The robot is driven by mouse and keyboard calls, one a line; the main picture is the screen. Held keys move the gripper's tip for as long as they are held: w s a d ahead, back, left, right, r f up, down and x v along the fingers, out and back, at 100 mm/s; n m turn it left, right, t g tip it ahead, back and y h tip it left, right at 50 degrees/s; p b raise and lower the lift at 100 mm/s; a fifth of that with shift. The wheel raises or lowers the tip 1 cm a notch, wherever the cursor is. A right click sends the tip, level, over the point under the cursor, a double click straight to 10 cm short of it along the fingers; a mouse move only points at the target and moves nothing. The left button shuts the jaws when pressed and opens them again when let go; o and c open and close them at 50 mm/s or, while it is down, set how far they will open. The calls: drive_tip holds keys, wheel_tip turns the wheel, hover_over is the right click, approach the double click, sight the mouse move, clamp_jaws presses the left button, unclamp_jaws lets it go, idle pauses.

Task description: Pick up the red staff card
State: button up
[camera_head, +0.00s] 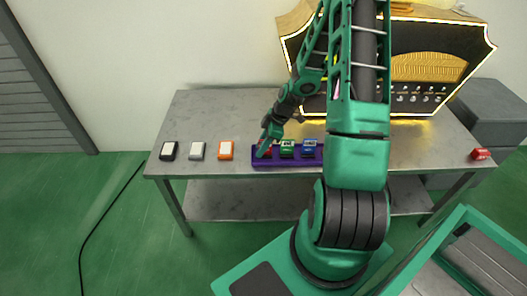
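A small red item (266,153), which looks like the red card, stands at the left end of a purple holder (284,160) near the table's front edge. A green card (287,149) and a blue card (309,148) stand to its right in the same holder. My gripper (264,146) points down at the red item and covers part of it. I cannot tell whether the fingers touch it or how far apart they are.
A red block (481,154) sits at the right edge. A lit machine (425,70) stands behind. My arm hides the table's middle.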

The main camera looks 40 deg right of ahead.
drive_tip(key=shift+c, duration=0.3)
clamp_jaws()
drive_tip(key=shift+r, duration=0.1)
